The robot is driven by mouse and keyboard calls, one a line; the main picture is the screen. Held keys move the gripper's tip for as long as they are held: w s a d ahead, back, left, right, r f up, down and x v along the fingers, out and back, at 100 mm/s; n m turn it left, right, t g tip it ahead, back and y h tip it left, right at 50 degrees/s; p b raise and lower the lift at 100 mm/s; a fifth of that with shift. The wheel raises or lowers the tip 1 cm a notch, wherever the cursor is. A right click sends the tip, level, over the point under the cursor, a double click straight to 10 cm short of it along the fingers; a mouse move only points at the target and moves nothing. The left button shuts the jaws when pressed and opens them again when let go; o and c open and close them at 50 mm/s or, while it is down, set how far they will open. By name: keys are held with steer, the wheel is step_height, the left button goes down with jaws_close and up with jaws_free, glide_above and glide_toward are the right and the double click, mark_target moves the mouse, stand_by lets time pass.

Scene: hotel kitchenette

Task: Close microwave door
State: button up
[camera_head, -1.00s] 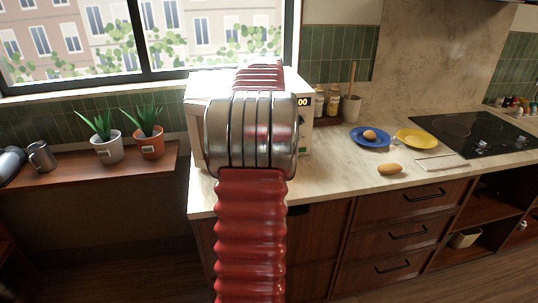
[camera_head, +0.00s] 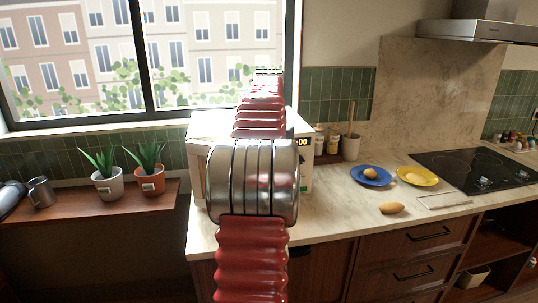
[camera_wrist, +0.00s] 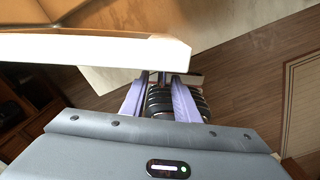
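The white microwave (camera_head: 203,130) stands on the left end of the counter. My red arm and its silver joint hide most of its front in the head view; a strip with a lit display (camera_head: 303,142) shows at the right. My gripper is hidden behind the arm there. In the wrist view, my gripper (camera_wrist: 164,80) has two purple fingers with a gap between them and nothing visibly held. A white panel edge (camera_wrist: 90,48) lies close beyond and left of the fingertips. It looks like part of the microwave, but I cannot tell whether it is the door or the body.
Right of the microwave are jars (camera_head: 320,138), a utensil pot (camera_head: 350,147), a blue plate (camera_head: 358,180), a yellow plate (camera_head: 430,181), a bread roll (camera_head: 391,208) and a cooktop (camera_head: 470,170). Potted plants (camera_head: 108,184) and a mug (camera_head: 41,192) stand on the left shelf.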

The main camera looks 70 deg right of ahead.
steer(key=shift+r, duration=3.1)
